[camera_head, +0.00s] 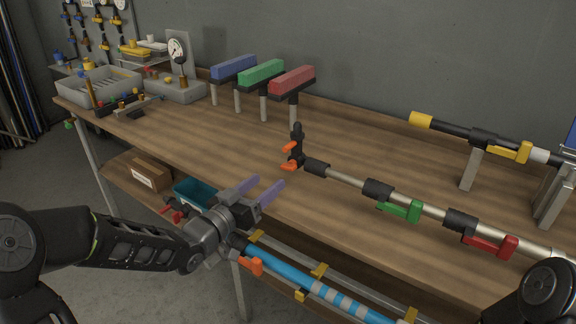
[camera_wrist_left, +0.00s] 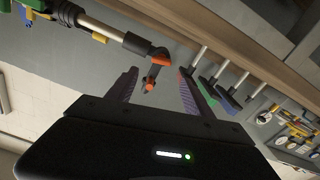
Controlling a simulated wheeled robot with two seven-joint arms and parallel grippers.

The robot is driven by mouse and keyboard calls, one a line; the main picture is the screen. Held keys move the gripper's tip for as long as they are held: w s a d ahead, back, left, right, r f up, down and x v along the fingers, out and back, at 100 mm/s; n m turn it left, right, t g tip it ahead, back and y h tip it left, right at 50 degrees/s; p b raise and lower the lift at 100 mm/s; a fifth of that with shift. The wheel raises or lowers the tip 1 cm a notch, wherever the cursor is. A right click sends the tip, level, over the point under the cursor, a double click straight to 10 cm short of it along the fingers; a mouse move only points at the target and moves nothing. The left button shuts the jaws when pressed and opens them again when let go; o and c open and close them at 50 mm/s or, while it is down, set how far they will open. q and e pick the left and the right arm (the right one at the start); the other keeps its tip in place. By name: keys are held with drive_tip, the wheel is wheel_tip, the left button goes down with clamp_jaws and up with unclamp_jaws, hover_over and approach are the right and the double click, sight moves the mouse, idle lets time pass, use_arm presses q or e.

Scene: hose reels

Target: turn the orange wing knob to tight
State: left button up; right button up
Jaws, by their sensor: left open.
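The orange wing knob (camera_head: 289,166) is at the left end of a metal pipe, on a black fitting (camera_head: 297,140); two orange parts show there. In the left wrist view the orange knob (camera_wrist_left: 149,85) appears between my fingers and beyond them. My left gripper (camera_head: 268,182) is open and empty, with two purple fingers. It is in front of the knob, apart from it, near the bench's front edge. Part of my right arm shows at the bottom right; its gripper is out of view.
The pipe carries a green lever (camera_head: 402,210) and a red lever (camera_head: 490,246). Blue, green and red blocks (camera_head: 292,82) stand on posts behind. A blue hose (camera_head: 290,280) with another orange handle (camera_head: 252,266) lies below the bench edge. The middle of the bench (camera_head: 200,135) is clear.

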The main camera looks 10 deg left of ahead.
sight(286, 168)
use_arm(q)
drive_tip(key=x, duration=0.8)
drive_tip(key=shift+f, duration=0.1)
drive_tip(key=shift+c, duration=0.4)
clamp_jaws()
idle(0.4)
